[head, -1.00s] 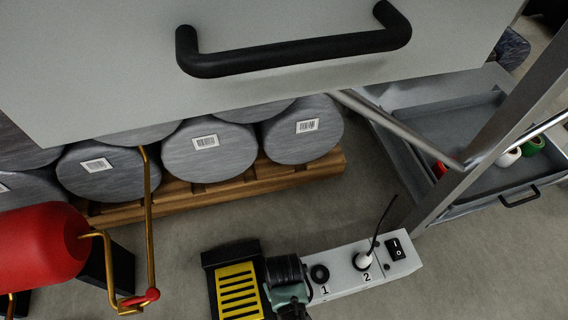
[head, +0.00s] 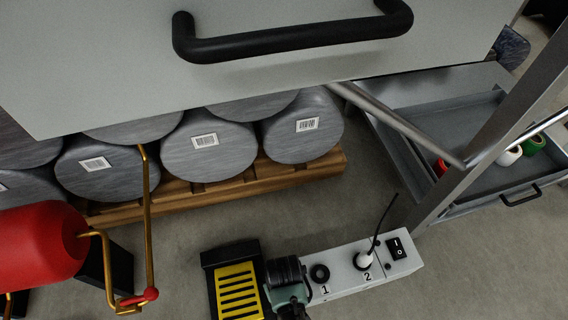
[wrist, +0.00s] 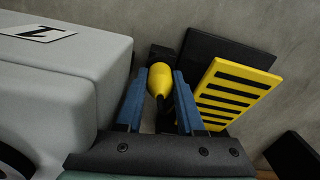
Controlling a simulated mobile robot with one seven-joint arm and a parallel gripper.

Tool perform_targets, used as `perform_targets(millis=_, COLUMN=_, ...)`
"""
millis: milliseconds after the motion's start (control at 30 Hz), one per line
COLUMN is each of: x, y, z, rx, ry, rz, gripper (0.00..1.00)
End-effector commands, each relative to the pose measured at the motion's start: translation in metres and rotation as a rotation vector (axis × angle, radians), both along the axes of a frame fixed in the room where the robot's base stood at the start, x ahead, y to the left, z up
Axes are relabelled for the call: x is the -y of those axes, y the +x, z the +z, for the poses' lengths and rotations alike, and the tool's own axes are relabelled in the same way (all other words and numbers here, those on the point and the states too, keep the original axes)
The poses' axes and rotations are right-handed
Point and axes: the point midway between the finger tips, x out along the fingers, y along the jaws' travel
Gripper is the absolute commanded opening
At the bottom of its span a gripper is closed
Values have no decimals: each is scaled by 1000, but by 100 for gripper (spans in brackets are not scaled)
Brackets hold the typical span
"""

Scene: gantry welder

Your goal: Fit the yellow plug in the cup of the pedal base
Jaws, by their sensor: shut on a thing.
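The yellow plug (wrist: 160,79) is between the two blue fingers of my gripper (wrist: 156,88) in the wrist view, and the gripper is shut on it. A dark cable runs from the plug's right side. The pedal (wrist: 228,95), a yellow plate with black slots on a black base (wrist: 222,47), stands just right of the fingers. A small dark block (wrist: 160,51), possibly the cup, shows just beyond the plug; its opening is hidden, and I cannot tell whether the plug touches it. In the head view the pedal (head: 238,290) is left of my wrist, which hides the plug.
A light grey socket box (head: 335,272), with sockets marked 1 and 2 and a switch, lies close right of my wrist. It fills the wrist view's left side (wrist: 50,85). Grey drums on a wooden pallet (head: 250,185) lie behind.

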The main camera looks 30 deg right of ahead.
Motion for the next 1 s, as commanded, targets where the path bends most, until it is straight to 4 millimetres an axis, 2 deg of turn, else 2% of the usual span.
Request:
perform_targets(millis=33, x=-1, y=-1, z=-8, rx=5, ry=4, rz=6, gripper=0)
perform_targets(millis=67, x=-1, y=-1, z=-8, rx=5, ry=4, rz=7, gripper=41)
perform_targets(millis=233, x=-2, y=-1, z=-9, rx=5, ry=5, rz=8, gripper=71)
perform_targets(millis=433, x=-2, y=-1, z=-5, rx=5, ry=5, rz=8, gripper=72)
perform_targets(millis=567, x=-2, y=-1, z=9, rx=5, ry=4, rz=8, gripper=72)
perform_targets(millis=1000, x=3, y=0, z=95, rx=6, ry=-6, rz=-3, gripper=72)
